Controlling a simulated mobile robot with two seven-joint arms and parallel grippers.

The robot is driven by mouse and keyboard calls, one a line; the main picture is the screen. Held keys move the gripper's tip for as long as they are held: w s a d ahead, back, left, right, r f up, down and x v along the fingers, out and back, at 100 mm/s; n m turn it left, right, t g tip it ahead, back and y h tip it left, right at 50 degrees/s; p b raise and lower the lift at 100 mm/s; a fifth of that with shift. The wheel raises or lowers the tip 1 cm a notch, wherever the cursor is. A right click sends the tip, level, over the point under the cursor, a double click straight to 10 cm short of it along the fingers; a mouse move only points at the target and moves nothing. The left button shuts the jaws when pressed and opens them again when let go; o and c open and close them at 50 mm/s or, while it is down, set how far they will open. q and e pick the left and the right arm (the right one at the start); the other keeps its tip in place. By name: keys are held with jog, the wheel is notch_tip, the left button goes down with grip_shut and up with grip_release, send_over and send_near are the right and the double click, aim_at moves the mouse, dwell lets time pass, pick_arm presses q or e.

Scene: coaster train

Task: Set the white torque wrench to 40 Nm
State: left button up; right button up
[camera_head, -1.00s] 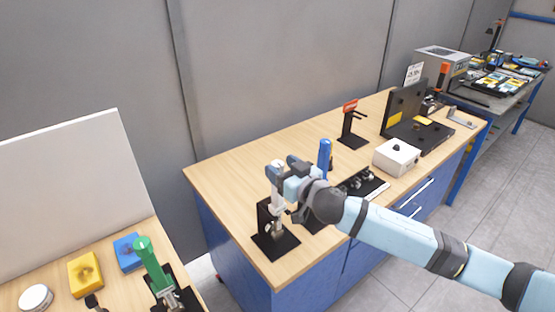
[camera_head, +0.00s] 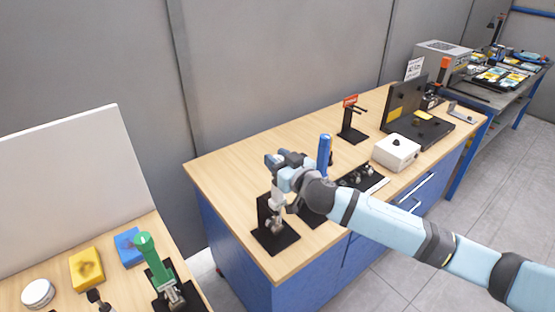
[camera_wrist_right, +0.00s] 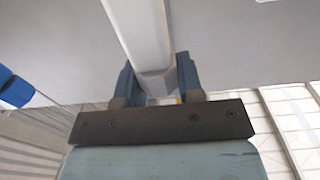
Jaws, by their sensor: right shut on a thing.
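The white torque wrench (camera_head: 275,212) stands upright in a black stand (camera_head: 275,238) near the front left corner of the wooden bench. My right gripper (camera_head: 279,179) is at the upper part of the wrench, shut on it. In the right wrist view the white shaft (camera_wrist_right: 142,35) runs between the two fingers of the right gripper (camera_wrist_right: 157,85). The wrench's scale cannot be read in either view. My left gripper is not in view.
A blue-handled tool (camera_head: 324,155) stands just right of my right gripper. A white box (camera_head: 396,151), a red-topped black stand (camera_head: 351,125) and an open black case (camera_head: 425,133) are further right. A green-handled tool (camera_head: 152,256) stands on the nearer left table.

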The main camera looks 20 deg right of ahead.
jog(key=m+h+b, duration=0.2)
jog(key=m+t+h+b, duration=0.1)
jog(key=h, duration=0.1)
jog(key=shift+a+f, duration=0.1)
jog(key=shift+f, duration=0.2)
jog(key=m+h+b, duration=0.2)
jog(key=h+b, duration=0.1)
jog(key=h, duration=0.1)
jog(key=m+g+h+b, duration=0.1)
jog(key=m+h+b, duration=0.2)
jog(key=h, duration=0.1)
jog(key=shift+b, duration=0.35)
jog(key=shift+r+m+g+h+b, duration=0.25)
jog(key=shift+m+g+h+b, duration=0.45)
jog(key=shift+h, duration=0.4)
jog(key=o, duration=0.9)
